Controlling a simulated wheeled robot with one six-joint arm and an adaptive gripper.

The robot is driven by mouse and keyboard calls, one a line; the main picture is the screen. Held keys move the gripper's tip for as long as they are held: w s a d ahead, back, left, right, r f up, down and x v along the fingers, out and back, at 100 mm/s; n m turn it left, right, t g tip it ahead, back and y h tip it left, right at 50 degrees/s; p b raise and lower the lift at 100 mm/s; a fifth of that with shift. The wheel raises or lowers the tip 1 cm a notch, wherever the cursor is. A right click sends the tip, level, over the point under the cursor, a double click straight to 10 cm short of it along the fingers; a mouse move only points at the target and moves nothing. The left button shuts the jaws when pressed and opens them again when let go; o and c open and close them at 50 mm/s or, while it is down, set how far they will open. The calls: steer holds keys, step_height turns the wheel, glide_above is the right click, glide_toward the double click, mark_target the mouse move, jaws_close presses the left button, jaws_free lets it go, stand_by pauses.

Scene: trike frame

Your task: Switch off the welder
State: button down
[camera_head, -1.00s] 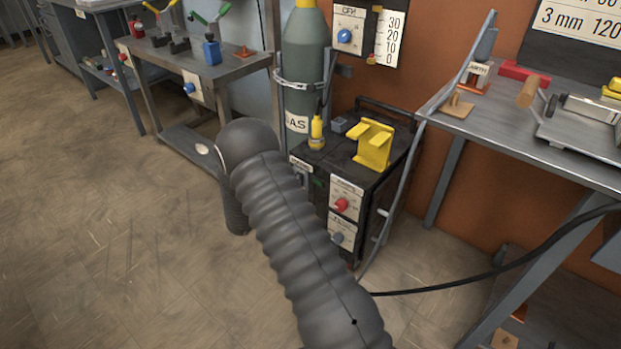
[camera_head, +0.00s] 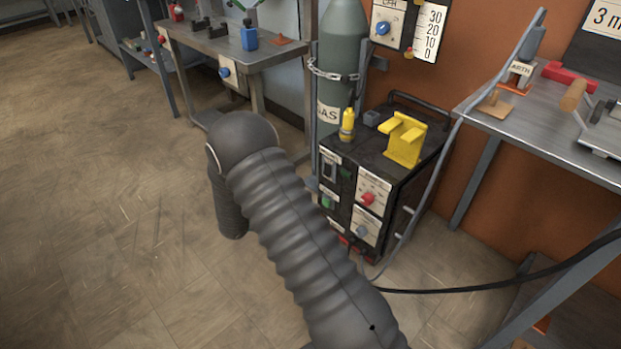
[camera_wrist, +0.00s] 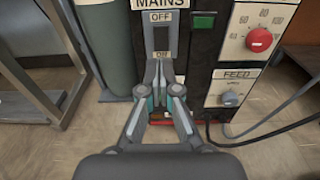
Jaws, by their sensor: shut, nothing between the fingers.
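The welder (camera_head: 402,178) is a black box on the floor with a yellow bracket (camera_head: 405,140) on top. Its mains switch (camera_head: 329,168) is at the upper left of the front. In the wrist view the switch panel (camera_wrist: 162,36) reads MAINS, with OFF at the top and ON at the bottom. A dark slot lies between the labels; I cannot tell the lever's position. My gripper (camera_wrist: 158,72) is shut and empty, its tips in front of the panel's lower end by ON. Contact cannot be told. The head view does not show the gripper.
A red knob (camera_wrist: 259,40) and a grey feed knob (camera_wrist: 230,98) sit right of the switch. A gas cylinder (camera_head: 343,50) stands behind the welder at left. A metal table (camera_head: 545,135) and a black cable (camera_head: 470,288) are at right. The floor at left is clear.

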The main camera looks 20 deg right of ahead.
steer(key=v, duration=0.3)
steer(key=shift+s+a, duration=0.1)
steer(key=shift+a, duration=0.05)
stand_by(0.4)
steer(key=s+d+f+m+g+y, duration=0.1)
steer(key=s+d+f+m+g, duration=0.1)
steer(key=s+f+m+g, duration=0.4)
steer(key=s+r+m+g+y, duration=0.35)
steer(key=s+r, duration=0.25)
steer(key=s, duration=0.5)
steer(key=s+r+m+t+y+p, duration=0.1)
steer(key=s+r+m+t+y, duration=0.2)
steer(key=r, duration=1.1)
steer(key=s+r+m+t+y+p, duration=0.2)
steer(key=s+r+m+t+y, duration=0.2)
steer(key=s+r+m+y, duration=0.4)
steer(key=shift+s+a+r+m, duration=0.25)
steer(key=shift+s+r+m, duration=1.3)
steer(key=shift+s+r, duration=1.5)
